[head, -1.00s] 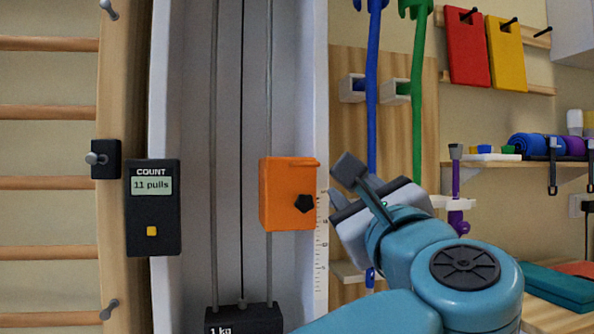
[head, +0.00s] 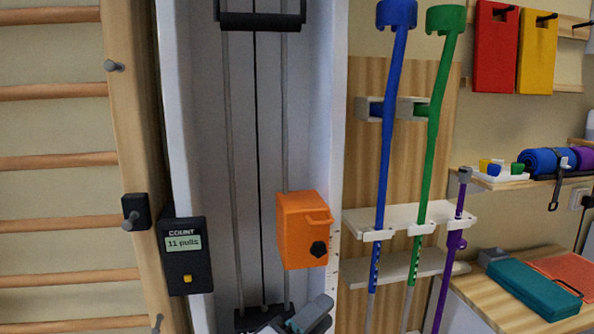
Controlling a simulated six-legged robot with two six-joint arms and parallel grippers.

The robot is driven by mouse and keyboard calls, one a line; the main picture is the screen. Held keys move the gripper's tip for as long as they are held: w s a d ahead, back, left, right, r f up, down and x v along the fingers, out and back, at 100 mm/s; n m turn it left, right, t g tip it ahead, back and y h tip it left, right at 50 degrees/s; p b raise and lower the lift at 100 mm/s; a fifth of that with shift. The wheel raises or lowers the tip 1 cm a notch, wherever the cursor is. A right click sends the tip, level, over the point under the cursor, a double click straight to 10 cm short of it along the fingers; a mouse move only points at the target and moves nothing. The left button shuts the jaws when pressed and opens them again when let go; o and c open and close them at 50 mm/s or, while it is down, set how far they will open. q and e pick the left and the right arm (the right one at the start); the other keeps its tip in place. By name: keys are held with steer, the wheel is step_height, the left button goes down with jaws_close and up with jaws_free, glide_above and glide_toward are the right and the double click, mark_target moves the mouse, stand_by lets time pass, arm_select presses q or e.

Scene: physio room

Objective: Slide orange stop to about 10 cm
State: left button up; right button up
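The orange stop (head: 303,232) is a block on the right-hand rod of the pulley column, with a small handle on its upper right and a black knob (head: 318,249) on its front. A scale (head: 334,255) with small marks runs down the column edge just right of it; its numbers are too small to read. My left gripper (head: 298,321) shows only in part at the bottom edge, below the stop and apart from it. I cannot tell how wide its fingers are. My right gripper is out of view.
A black handle bar (head: 260,21) crosses the column top. A counter (head: 185,257) reading 11 pulls is at the left, near wooden wall bars (head: 55,162). Blue (head: 386,150) and green (head: 432,140) crutches stand in a white rack at the right. The air before the stop is clear.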

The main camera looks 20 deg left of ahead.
arm_select(q)
steer(key=s+a+r+n+y+p, duration=0.1)
steer(key=a+r+n+y+p, duration=0.1)
steer(key=a+r+y+p, duration=0.35)
steer(key=h+p, duration=0.2)
steer(key=p, duration=0.4)
glide_toward(319, 225)
steer(key=shift+y, duration=0.25)
steer(key=w, duration=0.3)
steer(key=w+d, duration=0.1)
steer(key=w, duration=0.2)
steer(key=w+d, duration=0.1)
steer(key=w, duration=0.2)
steer(key=shift+r, duration=0.4)
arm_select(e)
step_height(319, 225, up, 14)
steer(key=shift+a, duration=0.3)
arm_select(q)
steer(key=shift+s, duration=0.1)
jaws_close()
